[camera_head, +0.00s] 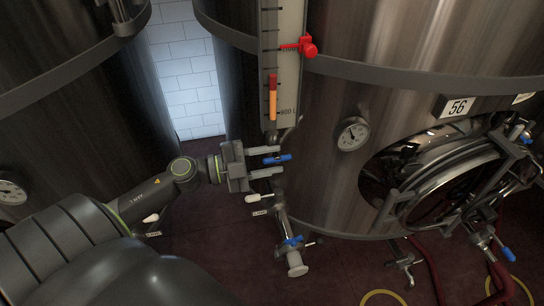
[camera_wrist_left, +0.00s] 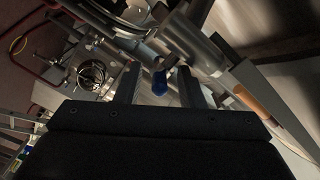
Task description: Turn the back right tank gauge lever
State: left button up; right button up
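The right tank (camera_head: 335,85) carries an upright level gauge (camera_head: 284,80) with a scale. A blue lever (camera_head: 278,159) sits below the gauge's lower end. My left gripper (camera_head: 279,161) reaches in from the left, with one finger above the blue lever and one below it. In the left wrist view the blue lever (camera_wrist_left: 160,82) shows between the two fingers (camera_wrist_left: 157,84), with a gap on each side. The left gripper is open. My right gripper is in neither view.
A pipe with a white-handled lever (camera_head: 259,198) and a blue-handled valve (camera_head: 292,240) runs down just below the gripper. A round hatch (camera_head: 450,185), a dial (camera_head: 353,134) and red hoses (camera_head: 436,275) lie to the right. Another tank (camera_head: 70,110) stands left.

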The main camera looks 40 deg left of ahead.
pick_arm(q)
jog(key=shift+w+d, duration=0.25)
grip_shut()
jog(key=shift+f, duration=0.1)
